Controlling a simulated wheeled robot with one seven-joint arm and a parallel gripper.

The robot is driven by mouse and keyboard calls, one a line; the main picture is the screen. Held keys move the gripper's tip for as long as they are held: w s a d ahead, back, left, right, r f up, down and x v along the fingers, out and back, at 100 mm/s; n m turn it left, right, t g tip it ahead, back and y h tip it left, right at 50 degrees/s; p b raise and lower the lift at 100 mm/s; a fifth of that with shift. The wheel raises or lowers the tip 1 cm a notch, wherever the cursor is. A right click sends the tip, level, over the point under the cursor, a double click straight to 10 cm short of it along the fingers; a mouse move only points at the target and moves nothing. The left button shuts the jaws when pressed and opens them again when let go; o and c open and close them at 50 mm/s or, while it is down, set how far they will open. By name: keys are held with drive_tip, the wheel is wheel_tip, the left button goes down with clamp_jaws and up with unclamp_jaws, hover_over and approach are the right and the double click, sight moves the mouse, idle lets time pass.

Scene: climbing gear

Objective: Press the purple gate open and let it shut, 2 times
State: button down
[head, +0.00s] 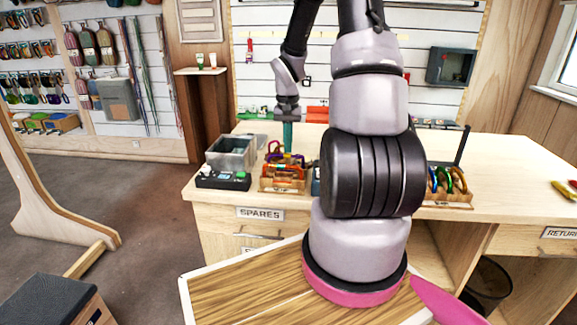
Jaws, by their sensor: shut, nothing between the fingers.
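A purple piece (291,158), seemingly part of a carabiner, shows in the head view above a wooden rack (268,185) near the desk's left end. It is small here, and I cannot tell whether its gate is open or shut. My gripper (288,148) points down with its teal fingers shut and empty. The fingertips are just above or at the purple piece; I cannot tell whether they touch it. Orange and yellow carabiners (284,171) sit close by in the same rack.
A grey bin (228,152) and a dark box with small items (222,181) stand left of the rack. Another rack with green and orange carabiners (446,180) stands right, partly behind my arm. The desk's right side (510,185) is mostly clear.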

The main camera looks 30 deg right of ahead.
drive_tip(key=shift+f, duration=0.8)
drive_tip(key=shift+r, duration=3.55)
drive_tip(key=shift+s+a+f, duration=0.1)
drive_tip(key=shift+s, duration=0.05)
drive_tip(key=shift+f, duration=2.1)
drive_tip(key=shift+f, duration=0.1)
